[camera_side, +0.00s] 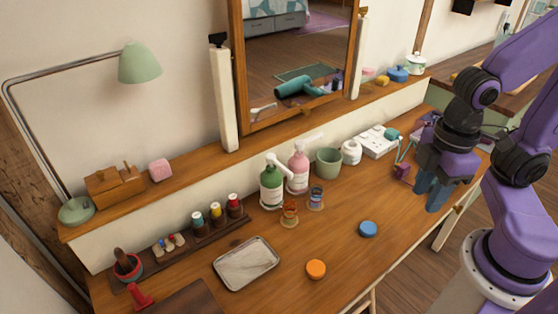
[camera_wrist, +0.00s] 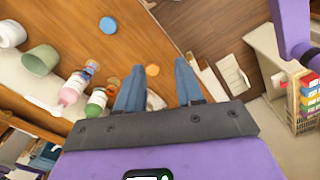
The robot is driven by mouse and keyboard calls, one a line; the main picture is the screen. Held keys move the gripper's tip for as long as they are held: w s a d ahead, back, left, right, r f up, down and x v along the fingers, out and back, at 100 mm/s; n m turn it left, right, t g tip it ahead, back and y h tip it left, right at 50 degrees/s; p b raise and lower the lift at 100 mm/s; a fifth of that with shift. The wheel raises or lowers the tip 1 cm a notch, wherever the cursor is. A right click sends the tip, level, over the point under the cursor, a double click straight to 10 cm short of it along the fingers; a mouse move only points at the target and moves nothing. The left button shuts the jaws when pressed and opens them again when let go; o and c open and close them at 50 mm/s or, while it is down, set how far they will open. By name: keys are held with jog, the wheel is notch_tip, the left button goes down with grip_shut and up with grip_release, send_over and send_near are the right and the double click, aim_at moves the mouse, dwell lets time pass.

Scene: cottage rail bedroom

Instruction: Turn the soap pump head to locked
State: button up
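Two soap bottles with white pump heads stand near the back of the wooden desk. The green bottle (camera_side: 271,187) is left of the pink bottle (camera_side: 298,172) in the side view. The green bottle's pump head (camera_side: 276,162) and the pink bottle's pump head (camera_side: 304,144) both have spouts. In the wrist view, the green bottle (camera_wrist: 96,103) and pink bottle (camera_wrist: 73,90) lie left of my fingers. Lock marks are too small to read. My gripper (camera_side: 431,200) points down over the desk's right part, apart from both bottles. Its fingers are spread and empty in the wrist view (camera_wrist: 160,66).
A green cup (camera_side: 328,162) stands right of the pink bottle. Two small glass jars (camera_side: 289,214) (camera_side: 316,198) stand in front of the bottles. A blue disc (camera_side: 368,229), an orange disc (camera_side: 316,269) and a metal tray (camera_side: 246,265) lie farther forward. The desk's right-front part is fairly clear.

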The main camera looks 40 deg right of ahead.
jog(key=w+a+r+m, duration=0.35)
jog(key=w+a, duration=0.25)
jog(key=w, duration=0.3)
notch_tip(320, 180, up, 3)
jog(key=m, duration=0.9)
send_over(280, 164)
notch_tip(280, 164, down, 17)
jog(key=shift+f, duration=0.2)
grip_shut()
